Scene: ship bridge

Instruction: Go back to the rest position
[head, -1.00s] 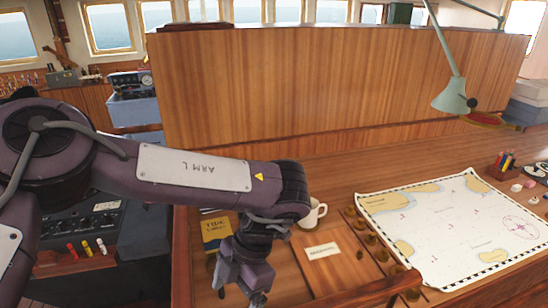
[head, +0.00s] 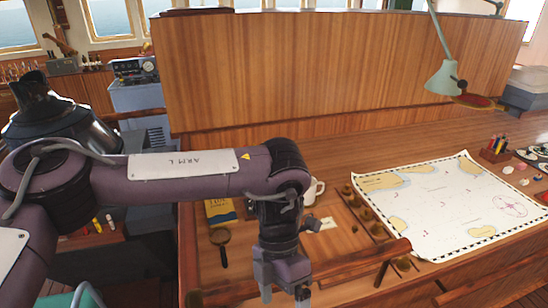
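My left arm comes in from the left at chest height, with its gripper (head: 286,292) hanging down over the front edge of the wooden chart desk (head: 335,156). The two fingers are apart, with nothing visible between them. A white mug (head: 316,188) stands on the desk just behind the wrist, partly hidden by it. My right gripper is not in view.
A wooden rail (head: 340,262) runs along the desk's front edge beside the gripper. A magnifying glass (head: 221,238) and a yellow book (head: 219,212) lie left of the wrist. A chart (head: 440,205) covers the right. A lamp (head: 443,76) overhangs the desk.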

